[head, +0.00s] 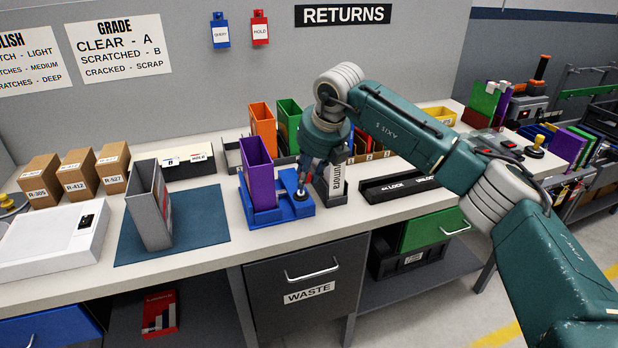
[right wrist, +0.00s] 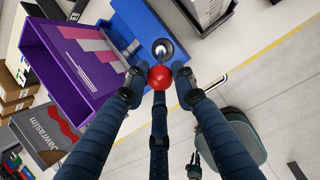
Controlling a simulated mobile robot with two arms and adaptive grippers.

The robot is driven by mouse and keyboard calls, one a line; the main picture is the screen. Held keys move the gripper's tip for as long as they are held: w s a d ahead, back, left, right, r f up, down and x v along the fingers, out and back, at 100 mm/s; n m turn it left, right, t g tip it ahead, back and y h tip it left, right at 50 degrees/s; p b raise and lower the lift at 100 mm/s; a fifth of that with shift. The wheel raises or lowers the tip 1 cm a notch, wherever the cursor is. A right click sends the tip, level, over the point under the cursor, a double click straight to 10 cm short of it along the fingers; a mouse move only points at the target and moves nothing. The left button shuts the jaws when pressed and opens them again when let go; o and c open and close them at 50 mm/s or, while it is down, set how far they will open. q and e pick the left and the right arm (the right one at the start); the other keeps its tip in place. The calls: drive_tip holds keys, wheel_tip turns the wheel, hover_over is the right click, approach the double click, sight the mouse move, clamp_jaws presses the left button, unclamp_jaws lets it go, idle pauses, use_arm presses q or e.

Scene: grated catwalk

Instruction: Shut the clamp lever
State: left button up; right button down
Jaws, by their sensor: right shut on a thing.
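The blue clamp fixture (head: 285,213) stands on the bench and holds an upright purple case (head: 258,187). In the right wrist view the fixture (right wrist: 142,25) and the purple case (right wrist: 60,62) show close up. The clamp lever (right wrist: 162,48) is a metal rod ending in a red ball knob (right wrist: 160,78), at the fixture's side by the case. My right gripper (head: 301,192) is at the fixture's right part, its three fingers (right wrist: 160,82) closed around the red knob. In the head view the gripper hides most of the lever. My left gripper is not in view.
A grey case (head: 149,205) stands on a blue mat (head: 205,232) to the left. Orange (head: 262,125) and green (head: 289,122) cases stand behind the fixture. A grey holder (head: 330,190) and a black lock/unlock bar (head: 398,188) are to the right.

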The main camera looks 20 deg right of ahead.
drive_tip(key=shift+s+f, duration=0.35)
drive_tip(key=shift+f, duration=0.2)
drive_tip(key=c, duration=1.4)
unclamp_jaws()
drive_tip(key=shift+c, duration=0.2)
drive_tip(key=shift+r, duration=0.2)
drive_tip(key=shift+r, duration=0.25)
drive_tip(key=v, duration=1.1)
drive_tip(key=shift+r, duration=0.25)
